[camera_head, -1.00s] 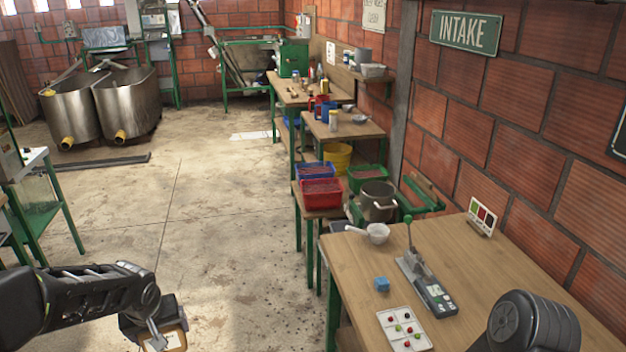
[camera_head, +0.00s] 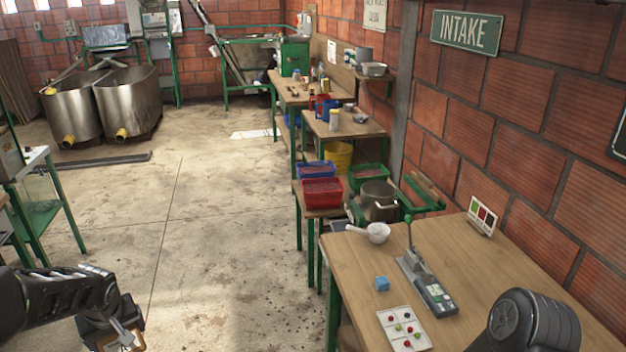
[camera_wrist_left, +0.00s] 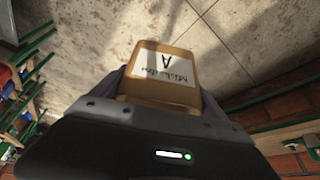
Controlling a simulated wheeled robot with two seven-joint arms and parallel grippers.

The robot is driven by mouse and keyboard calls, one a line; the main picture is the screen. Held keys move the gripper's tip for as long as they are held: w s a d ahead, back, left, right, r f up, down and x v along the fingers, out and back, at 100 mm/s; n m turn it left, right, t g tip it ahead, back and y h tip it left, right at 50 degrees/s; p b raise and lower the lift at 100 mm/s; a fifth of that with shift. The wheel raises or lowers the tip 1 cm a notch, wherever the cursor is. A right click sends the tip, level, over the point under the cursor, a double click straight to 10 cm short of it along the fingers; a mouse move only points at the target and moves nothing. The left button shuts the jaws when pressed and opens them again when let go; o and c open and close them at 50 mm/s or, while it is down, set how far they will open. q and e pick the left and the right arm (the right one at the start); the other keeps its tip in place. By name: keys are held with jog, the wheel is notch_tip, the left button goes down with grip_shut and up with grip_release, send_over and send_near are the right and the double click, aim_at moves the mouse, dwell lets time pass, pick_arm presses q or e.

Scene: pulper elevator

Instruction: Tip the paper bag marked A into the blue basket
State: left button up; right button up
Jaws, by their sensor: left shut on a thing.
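The paper bag (camera_wrist_left: 182,58) is brown with a white label that reads A, upside down in the left wrist view. My left gripper (camera_head: 124,338) is shut on it and holds it over the floor at the lower left of the head view. The bag is partly hidden there by the gripper and the frame edge. The blue basket (camera_head: 313,168) stands on a low shelf, behind a red basket, far right of and beyond my left gripper. Dark reddish contents show in it. My right gripper is out of view; part of my right arm shows at the bottom right.
The red basket (camera_head: 322,198) stands nearest, with a green basket (camera_head: 384,171) and a steel pot (camera_head: 378,205) to the right. The middle floor is clear.

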pick_arm(q)
jog(key=d+r+m+h+b, duration=0.1)
jog(key=d+r+m, duration=0.2)
jog(key=d, duration=0.9)
jog(key=d+r+m+t+h, duration=0.1)
jog(key=d+r+m, duration=0.2)
jog(key=d, duration=0.8)
jog(key=shift+w+d+m+h+b, duration=0.35)
jog(key=shift+w+m+h+b, duration=0.1)
jog(key=shift+m, duration=0.55)
jog(key=shift+r, duration=0.1)
